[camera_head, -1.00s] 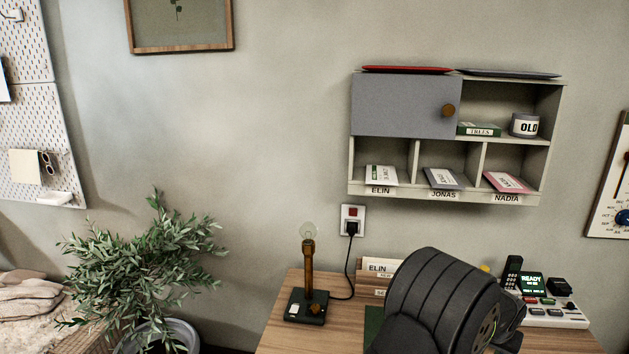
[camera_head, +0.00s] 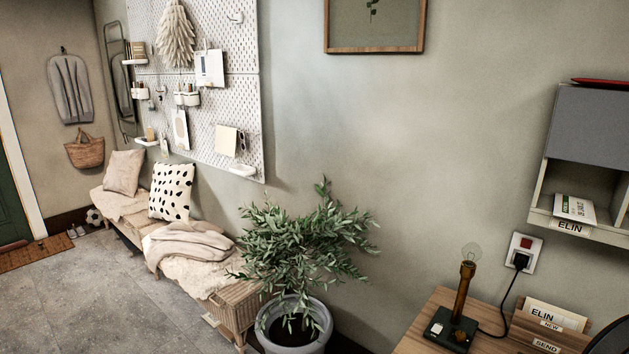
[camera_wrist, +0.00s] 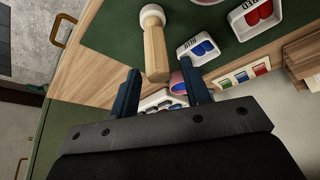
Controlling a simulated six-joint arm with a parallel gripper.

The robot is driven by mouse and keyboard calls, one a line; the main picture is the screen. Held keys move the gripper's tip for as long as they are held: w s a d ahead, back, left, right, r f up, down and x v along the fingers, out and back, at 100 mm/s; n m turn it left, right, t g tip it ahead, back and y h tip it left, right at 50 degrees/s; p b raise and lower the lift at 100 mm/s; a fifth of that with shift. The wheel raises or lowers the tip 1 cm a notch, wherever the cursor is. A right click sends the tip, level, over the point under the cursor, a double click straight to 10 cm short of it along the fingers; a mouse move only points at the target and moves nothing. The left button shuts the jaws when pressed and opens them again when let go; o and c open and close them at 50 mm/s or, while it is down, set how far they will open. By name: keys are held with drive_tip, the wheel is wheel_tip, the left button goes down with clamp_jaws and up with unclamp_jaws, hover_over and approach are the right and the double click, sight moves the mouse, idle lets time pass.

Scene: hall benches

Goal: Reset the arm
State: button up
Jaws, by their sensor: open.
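My gripper (camera_wrist: 160,84) is in the wrist view, its two dark blue fingers apart and nothing held between them. Beyond the fingertips lies a wooden-handled tool with a white round end (camera_wrist: 155,42) on a dark green surface (camera_wrist: 112,24). A white tray with dark pieces (camera_wrist: 163,100) shows partly between the fingers. In the head view, only a dark curved piece of my arm shows at the lower right corner; the gripper is out of that view.
A white dish labelled BLUE (camera_wrist: 199,50) and one labelled RED (camera_wrist: 250,18) lie on the green surface. In the head view, a bulb lamp (camera_head: 463,293) stands on the wooden desk (camera_head: 418,325). A potted plant (camera_head: 300,250) and a bench (camera_head: 205,270) are to its left.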

wheel_tip(320, 180, down, 3)
drive_tip(key=shift+a+r, duration=0.1)
drive_tip(key=shift+r, duration=0.05)
drive_tip(key=v, duration=1.1)
drive_tip(key=x, duration=1.2)
drive_tip(key=shift+a, duration=0.15)
drive_tip(key=r, duration=0.4)
drive_tip(key=shift+s+r, duration=0.2)
drive_tip(key=shift+r, duration=0.05)
drive_tip(key=s+a+r, duration=0.5)
drive_tip(key=s+r, duration=0.2)
drive_tip(key=s, duration=0.4)
drive_tip(key=w+a+f+n, duration=0.1)
drive_tip(key=w+a, duration=0.2)
drive_tip(key=w, duration=0.7)
drive_tip(key=w+a+f+n+t, duration=0.1)
drive_tip(key=w+a+f+n, duration=0.1)
drive_tip(key=w, duration=0.7)
drive_tip(key=w+a+f+n, duration=0.1)
drive_tip(key=w+a, duration=0.2)
drive_tip(key=w, duration=0.7)
drive_tip(key=w+a+f+n+t+y, duration=0.1)
drive_tip(key=w+a+f+n, duration=0.2)
drive_tip(key=w+a, duration=1.7)
drive_tip(key=shift+w+a+n+y, duration=0.35)
drive_tip(key=shift+w+n+y, duration=0.05)
drive_tip(key=shift+w+n, duration=0.35)
